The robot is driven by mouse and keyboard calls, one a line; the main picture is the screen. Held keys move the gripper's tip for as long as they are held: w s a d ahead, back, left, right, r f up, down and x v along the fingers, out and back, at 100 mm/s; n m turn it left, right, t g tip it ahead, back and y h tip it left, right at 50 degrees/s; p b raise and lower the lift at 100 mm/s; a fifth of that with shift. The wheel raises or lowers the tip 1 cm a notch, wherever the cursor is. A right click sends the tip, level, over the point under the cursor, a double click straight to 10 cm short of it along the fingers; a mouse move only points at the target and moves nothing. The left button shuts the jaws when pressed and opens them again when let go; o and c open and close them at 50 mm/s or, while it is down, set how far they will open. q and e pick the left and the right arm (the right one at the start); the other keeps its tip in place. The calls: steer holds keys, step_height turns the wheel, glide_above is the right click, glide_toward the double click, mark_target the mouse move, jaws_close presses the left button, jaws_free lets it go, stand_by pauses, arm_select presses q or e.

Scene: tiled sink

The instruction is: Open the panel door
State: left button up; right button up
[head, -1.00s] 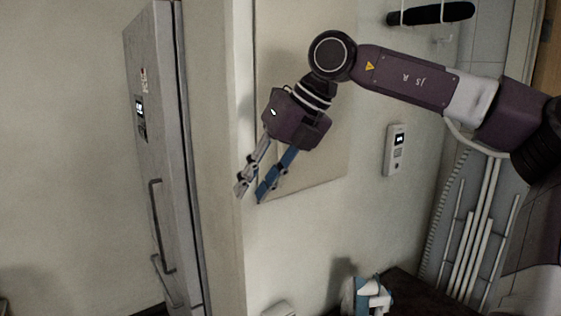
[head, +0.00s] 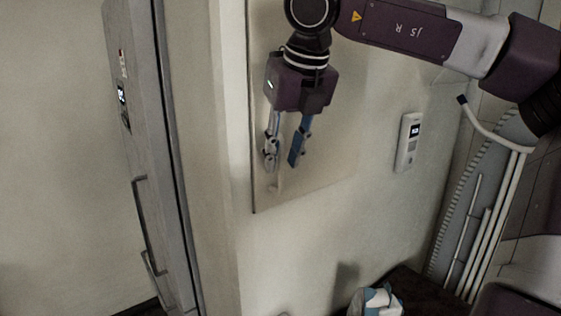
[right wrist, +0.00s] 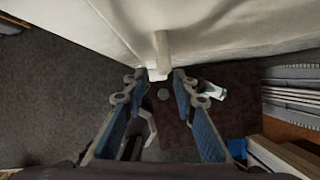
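The panel door (head: 335,140) is a flat beige panel on the pale wall, standing upright in the middle of the head view. It looks closed. A small pale knob (head: 272,187) sits near its lower left corner. In the right wrist view a pale peg-like knob (right wrist: 161,50) sticks out from the white surface, just beyond and between my fingertips. My right gripper (head: 282,165) points down in front of the panel, just above the knob. Its two fingers are apart with nothing between them in the right wrist view (right wrist: 158,80). My left gripper is not seen.
A tall grey fridge-like unit (head: 150,150) with long handles stands left of the wall corner. A white wall device (head: 408,142) hangs right of the panel. A white and blue object (head: 376,301) is low down. White pipes (head: 492,220) run at the right.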

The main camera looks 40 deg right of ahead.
mark_target(282, 161)
steer(key=x, duration=0.2)
steer(key=shift+w+d+f, duration=0.3)
steer(key=shift+w+d, duration=0.05)
steer(key=shift+w+d+f, duration=0.1)
steer(key=shift+w+f, duration=0.05)
steer(key=shift+f, duration=0.2)
steer(key=c, duration=0.7)
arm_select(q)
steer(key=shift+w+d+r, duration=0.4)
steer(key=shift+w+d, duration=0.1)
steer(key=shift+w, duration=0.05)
arm_select(e)
jaws_close()
